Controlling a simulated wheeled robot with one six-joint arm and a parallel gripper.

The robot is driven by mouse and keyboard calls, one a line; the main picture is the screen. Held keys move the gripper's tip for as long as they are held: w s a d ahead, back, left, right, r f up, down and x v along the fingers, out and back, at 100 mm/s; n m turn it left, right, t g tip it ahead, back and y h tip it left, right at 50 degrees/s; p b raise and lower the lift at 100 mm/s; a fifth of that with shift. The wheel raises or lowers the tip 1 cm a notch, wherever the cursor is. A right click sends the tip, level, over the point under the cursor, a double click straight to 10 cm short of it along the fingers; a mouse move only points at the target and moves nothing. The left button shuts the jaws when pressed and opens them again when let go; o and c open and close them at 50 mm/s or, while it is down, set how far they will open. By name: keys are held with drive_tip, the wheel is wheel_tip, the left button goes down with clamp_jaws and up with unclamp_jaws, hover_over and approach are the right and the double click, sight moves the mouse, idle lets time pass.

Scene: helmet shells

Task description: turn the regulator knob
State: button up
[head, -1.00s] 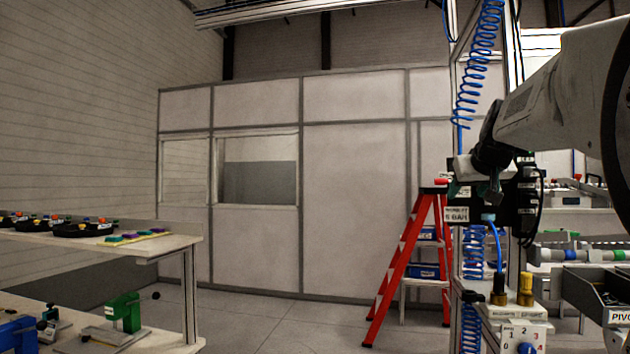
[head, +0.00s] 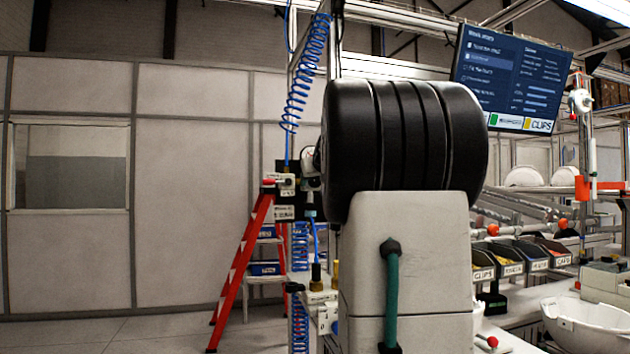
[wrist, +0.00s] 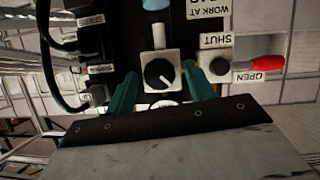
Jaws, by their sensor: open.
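The regulator knob (wrist: 159,74) is a round black dial with a white pointer line, set on a pale square block in the wrist view. My gripper (wrist: 160,72) is open, with one teal finger to the left of the block and one to the right. I cannot tell whether either finger touches it. In the head view my arm hides the gripper and the knob; part of the dark regulator panel (head: 284,212) shows left of the arm.
Beside the knob in the wrist view are a SHUT label (wrist: 214,41) and a red-tipped lever (wrist: 265,63) by an OPEN label. Black hoses (wrist: 52,60) run at left. A red ladder (head: 240,270) stands left of the panel; a blue coiled hose (head: 306,70) hangs above.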

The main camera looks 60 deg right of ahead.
drive_tip(key=c, duration=1)
drive_tip(key=m+t+y, duration=0.1)
drive_tip(key=m, duration=0.1)
drive_tip(key=m+t+y, duration=0.1)
drive_tip(key=m, duration=0.2)
drive_tip(key=m+t+y, duration=0.1)
drive_tip(key=m+t, duration=0.1)
drive_tip(key=shift+s+d+f+m, duration=0.2)
drive_tip(key=shift+s+d+m, duration=0.1)
drive_tip(key=shift+m, duration=0.1)
drive_tip(key=shift+f+m+t+y, duration=0.1)
drive_tip(key=shift+m+t+y, duration=0.3)
drive_tip(key=shift+m+t, duration=0.65)
drive_tip(key=shift+m+g, duration=0.25)
drive_tip(key=shift+m, duration=0.1)
